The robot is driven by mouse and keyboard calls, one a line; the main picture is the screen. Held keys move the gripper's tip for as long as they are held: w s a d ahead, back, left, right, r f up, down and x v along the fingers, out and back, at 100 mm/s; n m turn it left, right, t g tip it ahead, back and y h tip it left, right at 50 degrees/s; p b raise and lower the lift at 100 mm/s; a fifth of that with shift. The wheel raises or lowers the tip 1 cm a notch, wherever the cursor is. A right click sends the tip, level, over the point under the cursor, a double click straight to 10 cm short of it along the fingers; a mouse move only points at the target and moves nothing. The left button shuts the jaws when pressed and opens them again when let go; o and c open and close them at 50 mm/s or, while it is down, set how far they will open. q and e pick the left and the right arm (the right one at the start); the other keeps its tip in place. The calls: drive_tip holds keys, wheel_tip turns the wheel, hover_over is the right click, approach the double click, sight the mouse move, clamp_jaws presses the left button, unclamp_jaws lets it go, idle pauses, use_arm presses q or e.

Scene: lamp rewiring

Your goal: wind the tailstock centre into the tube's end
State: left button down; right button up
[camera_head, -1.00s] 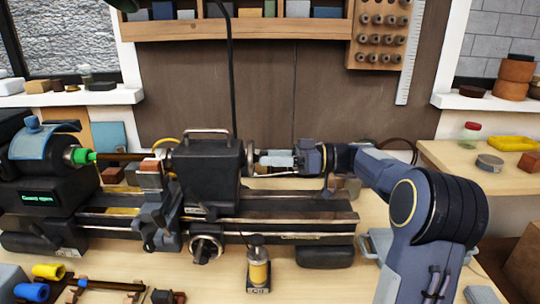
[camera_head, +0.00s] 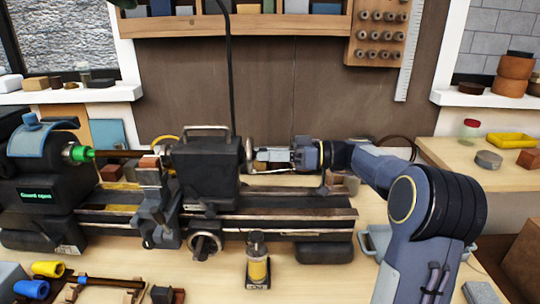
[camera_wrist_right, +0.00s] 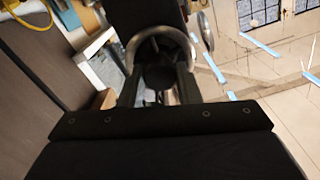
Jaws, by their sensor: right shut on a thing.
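The brown tube (camera_head: 120,154) runs level from the green-jawed chuck (camera_head: 82,154) at the left toward the dark tailstock (camera_head: 205,166). The tailstock centre and its meeting with the tube's end are too small and partly hidden to tell apart. My right gripper (camera_head: 262,155) comes in from the right, level, and is shut on the tailstock handwheel (camera_head: 250,154). In the right wrist view the handwheel (camera_wrist_right: 160,38) shows as a metal ring, with my right gripper's fingers (camera_wrist_right: 160,92) at its near side. My left gripper is not in view.
A tool post (camera_head: 151,185) stands on the lathe bed (camera_head: 290,226) below the tube. An oil bottle (camera_head: 258,265) stands in front of the bed. Blue and yellow cylinders (camera_head: 47,268) and a small rod on supports lie at the front left.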

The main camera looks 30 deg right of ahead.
drive_tip(key=shift+f+m+p, duration=0.1)
drive_tip(key=shift+m+p, duration=9.1)
drive_tip(key=shift+m, duration=6.9)
drive_tip(key=shift+f, duration=0.1)
drive_tip(key=o, duration=1)
